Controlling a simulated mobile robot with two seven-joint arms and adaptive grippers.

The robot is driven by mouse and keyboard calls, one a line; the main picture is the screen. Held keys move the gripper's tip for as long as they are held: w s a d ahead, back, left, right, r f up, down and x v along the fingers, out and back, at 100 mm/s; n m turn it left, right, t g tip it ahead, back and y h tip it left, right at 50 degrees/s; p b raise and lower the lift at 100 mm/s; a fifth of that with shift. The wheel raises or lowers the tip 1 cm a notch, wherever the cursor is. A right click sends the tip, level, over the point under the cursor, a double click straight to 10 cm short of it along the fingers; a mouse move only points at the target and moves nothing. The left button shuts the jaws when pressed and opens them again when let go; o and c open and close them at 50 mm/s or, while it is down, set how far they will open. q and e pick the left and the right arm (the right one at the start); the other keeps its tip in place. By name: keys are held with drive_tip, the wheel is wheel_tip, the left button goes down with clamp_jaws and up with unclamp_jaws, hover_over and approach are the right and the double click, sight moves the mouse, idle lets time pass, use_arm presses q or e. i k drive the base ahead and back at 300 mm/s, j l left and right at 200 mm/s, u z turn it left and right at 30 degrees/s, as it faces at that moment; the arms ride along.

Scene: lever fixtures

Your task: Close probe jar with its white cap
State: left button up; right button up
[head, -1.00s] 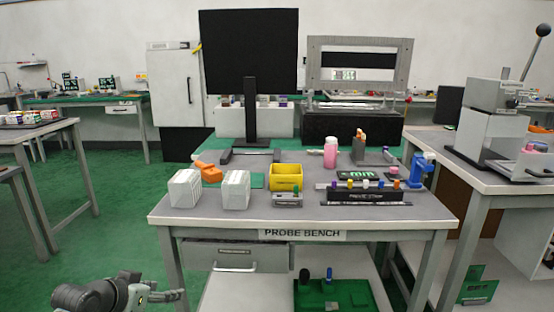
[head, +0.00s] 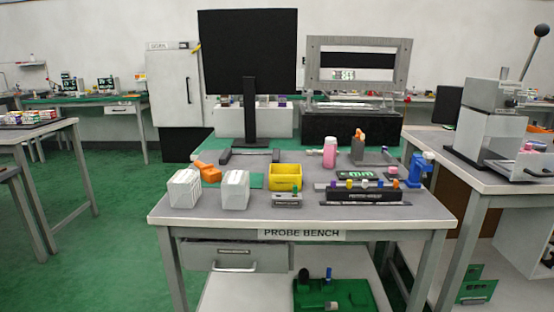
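A pink jar (head: 329,158) stands upright toward the back of the probe bench (head: 225,214). Its top (head: 330,140) looks white or pale; at this size I cannot tell whether that is a cap or how it sits. A dark rack (head: 362,196) at the front right carries a row of small coloured pieces, one of them whitish (head: 365,183). I cannot tell whether that piece is a cap. No gripper is in view.
On the bench are two white boxes (head: 185,188), a yellow bin (head: 285,177), an orange tool (head: 207,171), a blue stand (head: 416,170) and a monitor (head: 248,52). A closed drawer (head: 235,256) hangs below.

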sight(330, 151)
drive_tip(key=i+l, duration=0.2)
drive_tip(key=i, duration=0.2)
drive_tip(key=i+l, duration=0.2)
drive_tip(key=i, duration=0.15)
drive_tip(key=i+l, duration=0.2)
drive_tip(key=i, duration=0.2)
drive_tip(key=l+z, duration=0.05)
